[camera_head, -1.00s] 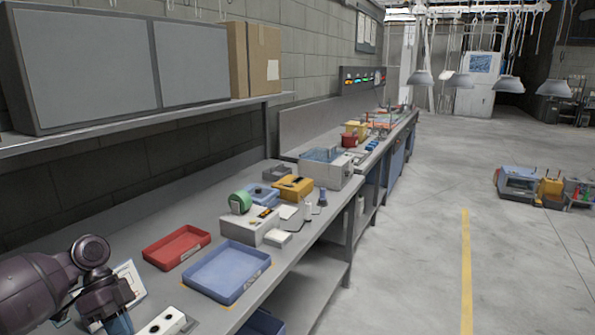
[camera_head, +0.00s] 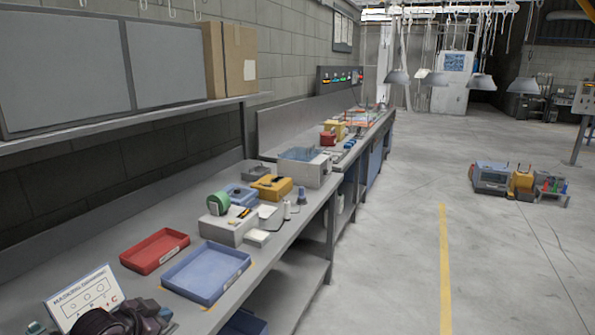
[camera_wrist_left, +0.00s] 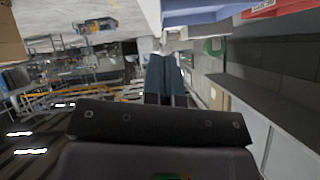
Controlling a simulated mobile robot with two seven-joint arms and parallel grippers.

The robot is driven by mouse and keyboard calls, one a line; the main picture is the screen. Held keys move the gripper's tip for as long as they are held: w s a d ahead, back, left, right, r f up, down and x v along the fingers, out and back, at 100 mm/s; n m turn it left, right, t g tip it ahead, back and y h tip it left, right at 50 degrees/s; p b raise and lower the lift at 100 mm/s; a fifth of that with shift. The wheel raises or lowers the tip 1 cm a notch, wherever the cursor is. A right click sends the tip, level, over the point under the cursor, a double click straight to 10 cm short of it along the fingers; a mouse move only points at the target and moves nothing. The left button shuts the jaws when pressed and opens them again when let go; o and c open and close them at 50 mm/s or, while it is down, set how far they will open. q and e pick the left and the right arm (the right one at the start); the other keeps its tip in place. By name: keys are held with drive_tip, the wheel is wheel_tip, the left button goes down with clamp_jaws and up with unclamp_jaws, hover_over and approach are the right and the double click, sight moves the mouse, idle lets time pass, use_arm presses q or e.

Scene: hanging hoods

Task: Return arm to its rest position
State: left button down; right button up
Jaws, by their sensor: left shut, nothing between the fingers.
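My right arm and gripper are in neither view.
The grey workbench (camera_head: 222,290) carries a red tray (camera_head: 155,250), a blue tray (camera_head: 207,272), the white sign (camera_head: 82,298) and a white-grey box (camera_head: 228,232). Grey cabinets stand on the shelf above.

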use_arm(q)
drive_tip(key=s+d+f+n+y, duration=0.1)
drive_tip(key=s+f+n, duration=0.1)
drive_tip(key=s+f, duration=0.3)
drive_tip(key=s+d+f+n+t+y, duration=0.1)
drive_tip(key=s+f, duration=0.4)
drive_tip(key=s, duration=0.8)
drive_tip(key=s+d+f+n+y, duration=0.1)
drive_tip(key=s+f+n+y, duration=0.1)
drive_tip(key=s, duration=0.7)
wheel_tip(320, 180, down, 3)
drive_tip(key=shift+r+n, duration=0.1)
drive_tip(key=shift+n, duration=0.8)
